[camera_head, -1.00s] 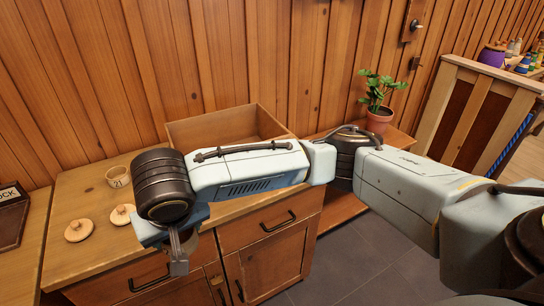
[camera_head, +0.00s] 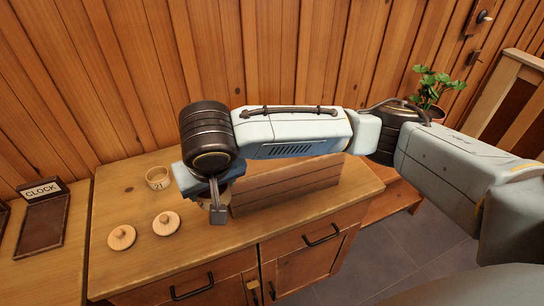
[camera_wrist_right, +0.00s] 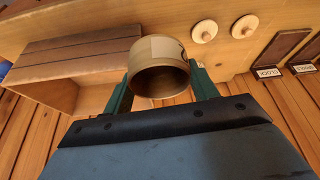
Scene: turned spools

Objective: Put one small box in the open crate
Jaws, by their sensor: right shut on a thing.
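My right gripper (camera_head: 217,212) is shut on a small round wooden box. In the right wrist view this box (camera_wrist_right: 150,52) sits between the two green fingers, its dark hollow inside facing the camera. In the head view the box is mostly hidden behind the gripper, and I cannot tell whether it touches the counter. The wooden crate (camera_head: 285,190) stands just right of the gripper; my arm hides its top. It also shows in the right wrist view (camera_wrist_right: 75,62). My left gripper is out of view.
Two round knobbed lids (camera_head: 122,237) and (camera_head: 166,223) lie on the wooden counter (camera_head: 130,270) at the front left. A tray with a CLOCK sign (camera_head: 42,215) is farther left. A plank wall (camera_head: 100,90) closes the back. A potted plant (camera_head: 432,88) stands at the right.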

